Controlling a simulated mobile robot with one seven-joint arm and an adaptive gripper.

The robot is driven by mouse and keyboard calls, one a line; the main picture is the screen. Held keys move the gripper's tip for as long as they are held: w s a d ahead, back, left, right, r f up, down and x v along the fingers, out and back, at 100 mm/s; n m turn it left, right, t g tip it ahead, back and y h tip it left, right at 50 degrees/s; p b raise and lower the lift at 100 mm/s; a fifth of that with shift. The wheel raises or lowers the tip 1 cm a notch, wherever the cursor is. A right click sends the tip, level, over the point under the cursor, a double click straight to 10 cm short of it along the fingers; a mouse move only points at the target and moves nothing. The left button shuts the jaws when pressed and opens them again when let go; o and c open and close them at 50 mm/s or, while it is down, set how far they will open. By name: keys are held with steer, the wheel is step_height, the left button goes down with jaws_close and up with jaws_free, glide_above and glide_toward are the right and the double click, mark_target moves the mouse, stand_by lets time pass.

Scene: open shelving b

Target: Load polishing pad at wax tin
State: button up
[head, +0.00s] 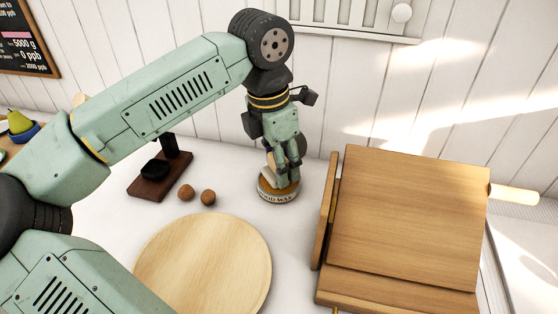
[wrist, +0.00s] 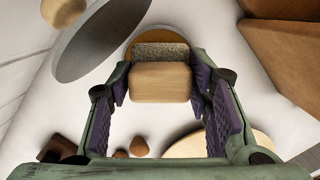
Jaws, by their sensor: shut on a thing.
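The wax tin (head: 278,194) is a low round tin with a "WOOD WAX" label, standing on the white counter. My gripper (head: 284,172) points down over it. The polishing pad, a pale wooden block (wrist: 160,82) with a grey fuzzy face (wrist: 160,49), sits between my purple-lined fingers in the wrist view. My fingers are shut on the block's sides. The fuzzy face lies over the orange-brown tin (wrist: 160,32) in that view. In the head view the pad (head: 286,184) is partly hidden by my fingers. I cannot tell whether the pad touches the wax.
A round wooden board (head: 205,262) lies in front. Two brown balls (head: 197,195) and a dark stand (head: 160,178) are left of the tin. A slanted wooden stand (head: 408,215) is close on the right. A grey disc (wrist: 98,40) is near my gripper.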

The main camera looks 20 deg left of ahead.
steer(key=shift+f+b, duration=0.6)
steer(key=shift+b, duration=0.1)
stand_by(1.7)
steer(key=shift+r+p, duration=2.15)
steer(key=shift+r, duration=1.45)
steer(key=shift+f, duration=0.1)
